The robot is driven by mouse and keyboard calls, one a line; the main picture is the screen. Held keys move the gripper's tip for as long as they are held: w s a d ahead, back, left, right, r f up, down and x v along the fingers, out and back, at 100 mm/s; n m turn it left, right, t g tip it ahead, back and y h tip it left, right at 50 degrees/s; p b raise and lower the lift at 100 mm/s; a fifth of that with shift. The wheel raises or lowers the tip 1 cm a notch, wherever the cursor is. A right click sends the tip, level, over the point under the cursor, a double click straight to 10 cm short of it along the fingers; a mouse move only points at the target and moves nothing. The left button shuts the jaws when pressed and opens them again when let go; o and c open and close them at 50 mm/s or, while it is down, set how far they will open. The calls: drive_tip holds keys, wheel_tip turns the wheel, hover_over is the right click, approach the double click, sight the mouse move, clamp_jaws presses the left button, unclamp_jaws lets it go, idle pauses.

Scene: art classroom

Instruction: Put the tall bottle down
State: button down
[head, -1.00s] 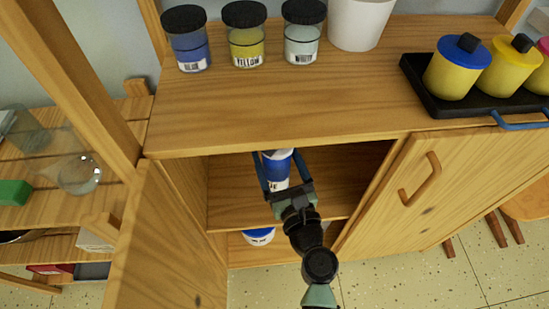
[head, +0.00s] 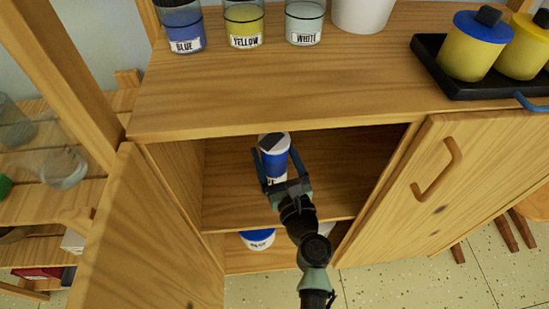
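The tall bottle (head: 273,160), blue with a white band and a white and dark top, is upright or nearly so at the mouth of the open cabinet. Its lower part is partly hidden by my gripper. My gripper (head: 274,163) has one blue finger on each side of the bottle, close against it, and looks shut on it. The bottle is over the cabinet's inner shelf (head: 225,200); its top overlaps the front edge of the cabinet top. I cannot see whether its base touches the shelf.
A blue-lidded tub (head: 257,239) sits in the lower compartment. Blue, yellow and white jars (head: 244,25), a white pot (head: 362,12) and a black tray (head: 465,88) with yellow containers stand on top.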

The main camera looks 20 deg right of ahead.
drive_tip(key=shift+w+d+r, duration=0.1)
unclamp_jaws()
drive_tip(key=shift+f, duration=0.25)
drive_tip(key=shift+r, duration=0.25)
drive_tip(key=s+a+p, duration=0.1)
drive_tip(key=s+p, duration=0.1)
drive_tip(key=s, duration=1)
drive_tip(key=shift+s+f, duration=0.1)
drive_tip(key=shift+f, duration=0.05)
